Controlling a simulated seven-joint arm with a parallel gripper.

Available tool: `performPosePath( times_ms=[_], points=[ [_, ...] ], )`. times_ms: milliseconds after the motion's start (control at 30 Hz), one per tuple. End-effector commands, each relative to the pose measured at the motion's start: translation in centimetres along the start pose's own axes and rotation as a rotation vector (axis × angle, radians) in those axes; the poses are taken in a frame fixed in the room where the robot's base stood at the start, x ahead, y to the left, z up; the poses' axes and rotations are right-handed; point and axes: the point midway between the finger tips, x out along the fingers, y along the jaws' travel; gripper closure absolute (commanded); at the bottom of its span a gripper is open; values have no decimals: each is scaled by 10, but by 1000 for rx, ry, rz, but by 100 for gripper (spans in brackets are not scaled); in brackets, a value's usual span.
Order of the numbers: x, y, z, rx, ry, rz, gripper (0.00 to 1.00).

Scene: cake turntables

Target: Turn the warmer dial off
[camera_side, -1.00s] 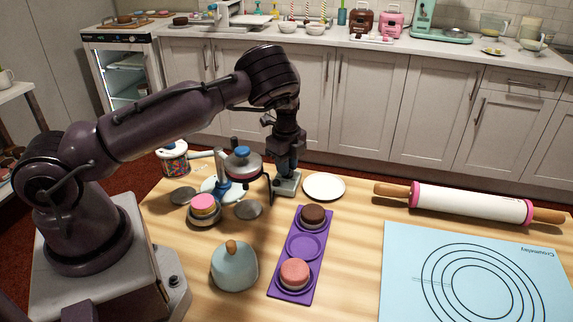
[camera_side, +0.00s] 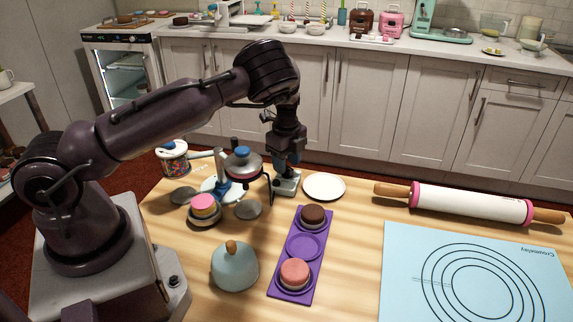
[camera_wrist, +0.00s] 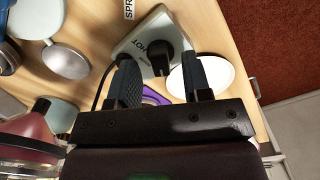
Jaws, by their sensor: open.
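My gripper (camera_wrist: 158,62) is open, with one finger on each side of the dial in the wrist view. In the side view my gripper (camera_side: 286,166) points down just above the base. Whether the fingers touch the dial cannot be told.
A white plate (camera_side: 324,187) lies right of the base. Left stands a blue-knobbed stand (camera_side: 242,163), with a sprinkle jar (camera_side: 173,159) behind. A purple tray (camera_side: 303,246) with cakes is nearer. A rolling pin (camera_side: 468,202) and blue mat (camera_side: 400,270) lie right.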

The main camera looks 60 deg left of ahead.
Motion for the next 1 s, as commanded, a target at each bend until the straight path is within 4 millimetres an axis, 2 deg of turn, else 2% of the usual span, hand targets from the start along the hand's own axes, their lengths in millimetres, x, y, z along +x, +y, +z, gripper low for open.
performPosePath(
  times_ms=[300, 500, 700, 1000],
  points=[
    [-70, 0, -1, 0, 1, -5, 55],
    [-103, 0, -1, -1, 1, -3, 55],
    [-117, 0, 0, -1, 0, 0, 55],
    [-117, 0, 0, 0, 0, 0, 55]
  ],
)
